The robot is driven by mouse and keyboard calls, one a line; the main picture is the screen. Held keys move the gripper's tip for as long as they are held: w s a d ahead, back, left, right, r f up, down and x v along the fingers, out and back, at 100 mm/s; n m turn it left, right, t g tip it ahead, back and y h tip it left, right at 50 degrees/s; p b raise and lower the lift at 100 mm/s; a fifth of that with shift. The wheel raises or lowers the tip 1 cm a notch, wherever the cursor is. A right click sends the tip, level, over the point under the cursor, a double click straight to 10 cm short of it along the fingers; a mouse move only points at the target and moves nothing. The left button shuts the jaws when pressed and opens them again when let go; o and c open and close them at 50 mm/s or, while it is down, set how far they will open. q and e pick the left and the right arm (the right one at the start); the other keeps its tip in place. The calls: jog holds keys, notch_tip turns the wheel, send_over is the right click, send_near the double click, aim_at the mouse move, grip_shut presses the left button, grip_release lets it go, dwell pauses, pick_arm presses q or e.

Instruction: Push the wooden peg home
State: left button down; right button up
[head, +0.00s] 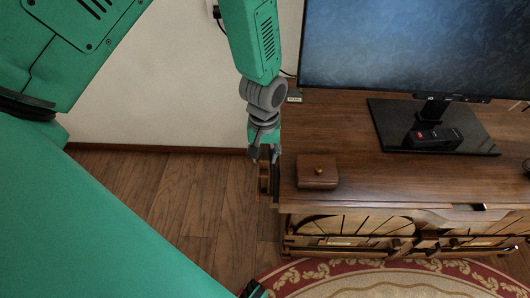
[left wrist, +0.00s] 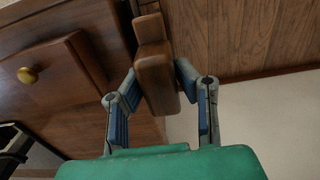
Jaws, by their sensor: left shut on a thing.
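My left gripper (head: 264,152) hangs down beside the left end of the wooden cabinet. In the left wrist view, its two fingers (left wrist: 157,84) are shut on a rounded brown wooden piece, which I take for the wooden peg (left wrist: 156,68). A narrower wooden part (left wrist: 148,28) joins or sits just beyond it; I cannot tell which. In the head view, small wooden parts (head: 265,181) show below the fingertips at the cabinet's end. How deep the peg sits in its hole is hidden. My right gripper is not in view.
A TV (head: 415,50) on a black stand (head: 385,120) stands behind, with a dark device on the stand. Bare floor (head: 200,205) lies left; a patterned rug (head: 390,280) lies in front.

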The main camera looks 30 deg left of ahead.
pick_arm(q)
jog(key=shift+f+b, duration=1.55)
jog(key=shift+f, duration=1.75)
jog(key=c, duration=1.1)
grip_release()
jog(key=shift+c, duration=0.2)
jog(key=shift+r, duration=0.2)
notch_tip(320, 180, up, 12)
jog(key=shift+f, duration=0.1)
jog(key=shift+f, duration=0.1)
